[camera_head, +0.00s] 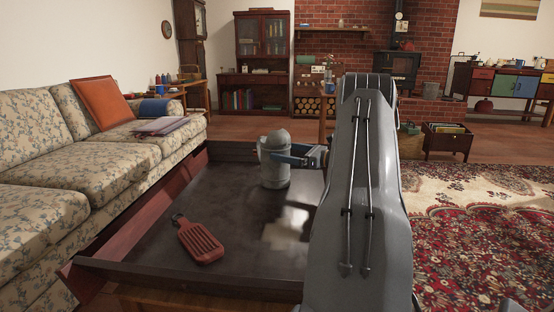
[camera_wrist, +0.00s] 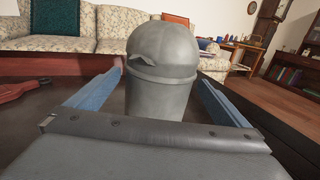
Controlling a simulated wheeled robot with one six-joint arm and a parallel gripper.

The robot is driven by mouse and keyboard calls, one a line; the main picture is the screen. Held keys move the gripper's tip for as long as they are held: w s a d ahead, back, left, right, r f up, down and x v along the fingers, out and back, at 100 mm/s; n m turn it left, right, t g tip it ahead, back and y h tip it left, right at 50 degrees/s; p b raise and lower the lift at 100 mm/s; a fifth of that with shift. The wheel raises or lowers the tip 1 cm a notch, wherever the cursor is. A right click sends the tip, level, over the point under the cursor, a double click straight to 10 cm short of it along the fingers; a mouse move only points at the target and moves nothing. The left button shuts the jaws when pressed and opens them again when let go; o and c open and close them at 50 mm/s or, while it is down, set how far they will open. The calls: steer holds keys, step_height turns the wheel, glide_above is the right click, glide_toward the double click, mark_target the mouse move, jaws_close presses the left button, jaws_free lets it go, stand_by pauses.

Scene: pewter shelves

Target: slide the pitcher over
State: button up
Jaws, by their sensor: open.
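The grey pitcher (camera_head: 274,167) stands upright on the dark tray-like table top (camera_head: 150,240), toward its far side. It has a domed top. In the wrist view the pitcher (camera_wrist: 160,65) fills the middle of the picture. My gripper (camera_head: 290,155) is open around it, with one blue finger (camera_wrist: 93,92) on the left and the other blue finger (camera_wrist: 222,103) on the right. Gaps show between the fingers and the pitcher in the wrist view. Its lower part is hidden there behind the gripper body. My arm hides the table's right side in the head view.
A red slotted board (camera_head: 200,242) with a handle lies on the table, nearer and left of the pitcher. Raised edges border the table. A floral sofa (camera_head: 60,170) runs along the left. The table's middle is clear. A patterned rug (camera_head: 470,240) lies right.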

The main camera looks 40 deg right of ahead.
mark_target(269, 148)
steer(key=shift+w+f, duration=0.1)
steer(key=shift+w, duration=0.05)
steer(key=b+x, duration=0.3)
steer(key=x, duration=0.4)
steer(key=shift+w+a, duration=0.15)
steer(key=shift+w, duration=0.2)
steer(key=c, duration=1.9)
steer(key=shift+c, duration=0.2)
steer(key=shift+s, duration=0.1)
steer(key=shift+s+d, duration=0.45)
steer(key=shift+d, duration=0.3)
steer(key=shift+s+d, duration=0.45)
steer(key=shift+d, duration=0.35)
